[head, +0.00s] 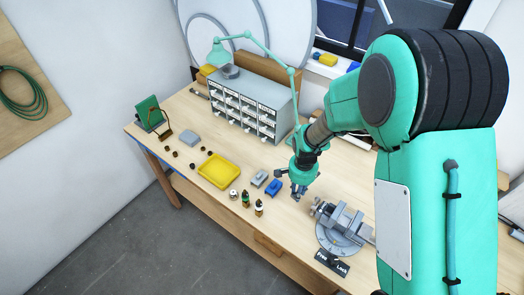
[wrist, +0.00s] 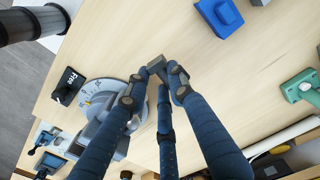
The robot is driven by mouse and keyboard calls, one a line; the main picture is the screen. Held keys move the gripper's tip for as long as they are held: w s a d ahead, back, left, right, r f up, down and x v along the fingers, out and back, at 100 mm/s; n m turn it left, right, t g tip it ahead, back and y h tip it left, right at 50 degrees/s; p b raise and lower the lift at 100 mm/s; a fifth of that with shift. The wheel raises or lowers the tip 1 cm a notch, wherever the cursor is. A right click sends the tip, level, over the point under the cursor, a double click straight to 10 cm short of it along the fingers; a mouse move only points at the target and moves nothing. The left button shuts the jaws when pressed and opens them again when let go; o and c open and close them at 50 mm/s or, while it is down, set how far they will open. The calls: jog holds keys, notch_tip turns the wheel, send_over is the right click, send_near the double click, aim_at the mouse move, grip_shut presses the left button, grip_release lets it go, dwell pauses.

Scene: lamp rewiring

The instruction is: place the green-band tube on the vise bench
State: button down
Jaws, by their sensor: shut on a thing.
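My gripper (head: 297,194) hangs over the bench, just up and left of the vise. Its fingers are closed on a small dark grey-brown piece (wrist: 157,64), mostly hidden by the fingertips; no green band shows on it. The vise (head: 346,220) stands on a round graduated base with a "Free / Lock" plate (head: 332,262). In the wrist view this base (wrist: 97,88) lies left of the fingers, apart from the held piece.
A yellow tray (head: 219,171), a blue block (head: 273,187) and a grey block (head: 259,178) lie left of my gripper. A drawer cabinet (head: 247,105) and a green lamp (head: 220,52) stand behind. Bare wood (head: 345,172) shows behind the vise.

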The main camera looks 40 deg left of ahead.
jog(key=shift+w+f, duration=0.1)
dwell(0.3)
send_over(295, 208)
jog(key=shift+f+p, duration=0.4)
jog(key=shift+f, duration=2.45)
jog(key=shift+f+p, duration=0.35)
jog(key=shift+f, duration=1.75)
jog(key=shift+f, duration=0.15)
jog(key=c, duration=1.5)
grip_release()
jog(key=shift+r+b, duration=0.95)
jog(key=shift+r, duration=5.2)
